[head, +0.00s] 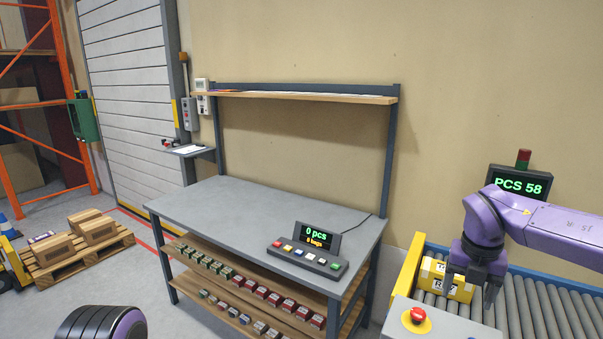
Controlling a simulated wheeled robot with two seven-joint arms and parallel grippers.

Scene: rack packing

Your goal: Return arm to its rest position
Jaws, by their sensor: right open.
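My right arm (550,226) comes in from the right, purple, over the roller conveyor. Its gripper (470,286) points down and is open. A yellow box with a white label (433,277) lies on the conveyor just left of and partly behind the gripper. The gripper hides part of the box, and I cannot tell whether they touch. My left gripper is not in view; a dark and purple part of mine shows at the bottom left.
A grey workbench (230,207) holds a button panel (306,260) and a "0 pcs" display (317,237). Small boxes line its lower shelves. The conveyor (535,302) has a red stop button (418,315) in front and a "PCS 58" display (519,183) behind. A pallet (75,262) stands left.

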